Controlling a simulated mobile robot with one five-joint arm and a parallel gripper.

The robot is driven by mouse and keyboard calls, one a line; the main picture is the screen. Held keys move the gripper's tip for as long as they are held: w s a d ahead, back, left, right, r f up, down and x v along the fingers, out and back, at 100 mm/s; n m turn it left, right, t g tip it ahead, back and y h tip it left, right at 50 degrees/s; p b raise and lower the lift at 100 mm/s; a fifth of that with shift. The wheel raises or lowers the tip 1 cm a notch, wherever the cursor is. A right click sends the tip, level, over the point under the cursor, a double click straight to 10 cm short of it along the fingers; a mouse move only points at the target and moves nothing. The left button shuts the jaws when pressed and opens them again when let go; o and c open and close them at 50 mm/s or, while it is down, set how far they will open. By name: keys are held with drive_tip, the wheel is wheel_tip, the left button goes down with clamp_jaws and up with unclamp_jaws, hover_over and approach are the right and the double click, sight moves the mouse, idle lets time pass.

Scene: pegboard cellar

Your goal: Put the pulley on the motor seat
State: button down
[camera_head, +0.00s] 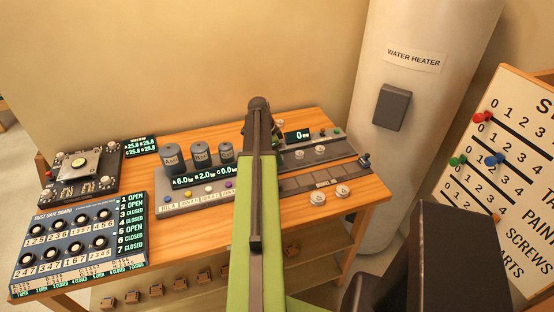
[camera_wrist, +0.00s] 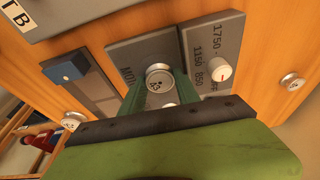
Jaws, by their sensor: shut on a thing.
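In the wrist view a round silver pulley (camera_wrist: 158,75) with dark markings sits between the green fingers of my gripper (camera_wrist: 161,88), which is shut on it. Behind it is a grey plate (camera_wrist: 125,53) with partly covered lettering that starts "MOT", apparently the motor seat. The pulley is over or close to this plate; I cannot tell whether it touches. In the head view my arm hides the gripper's fingertips and the held pulley.
Beside the plate is a dial panel (camera_wrist: 205,50) with a white knob (camera_wrist: 221,72). Loose silver discs lie at its right (camera_wrist: 292,82) and left (camera_wrist: 73,120). In the head view grey canisters (camera_head: 199,153) and a gate board (camera_head: 78,240) stand left; a water heater (camera_head: 405,60) stands behind.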

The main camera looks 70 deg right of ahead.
drive_tip(key=c, duration=1.2)
unclamp_jaws()
drive_tip(key=shift+o, duration=0.2)
drive_tip(key=p+v, duration=1.1)
drive_tip(key=v, duration=0.1)
drive_tip(key=shift+p, duration=0.3)
drive_tip(key=shift+s+d+r, duration=0.1)
